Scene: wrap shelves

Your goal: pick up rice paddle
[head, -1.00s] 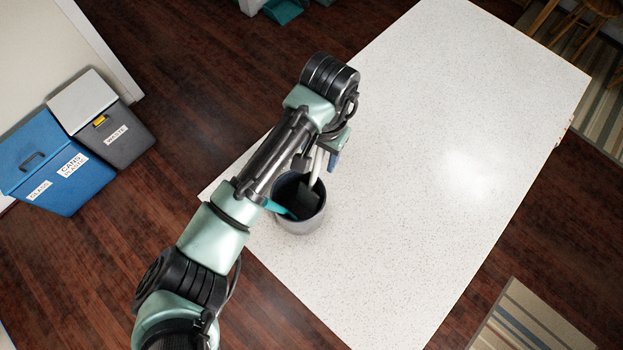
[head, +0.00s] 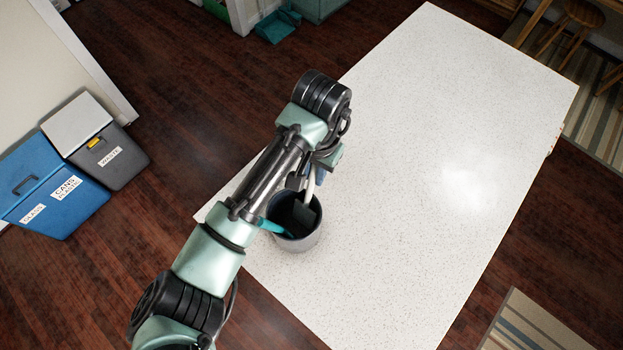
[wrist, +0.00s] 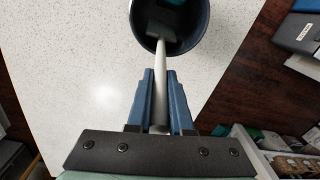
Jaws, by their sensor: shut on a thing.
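In the wrist view, my gripper (wrist: 160,98) is shut on a pale, long-handled utensil (wrist: 161,72), which I take to be the rice paddle. Its handle runs between the blue fingers and its far end lies inside a dark round pot (wrist: 134,28). In the head view, the pot (head: 300,244) stands near the counter's left edge, with the pale handle (head: 312,184) rising from it. A teal utensil (head: 270,226) leans on the pot's rim. My arm hides most of my gripper in the head view.
The white speckled counter (head: 430,150) is clear apart from the pot. A blue can bin (head: 50,190) and a grey waste bin (head: 112,157) stand on the wooden floor at left. A stool (head: 575,22) is at the far right.

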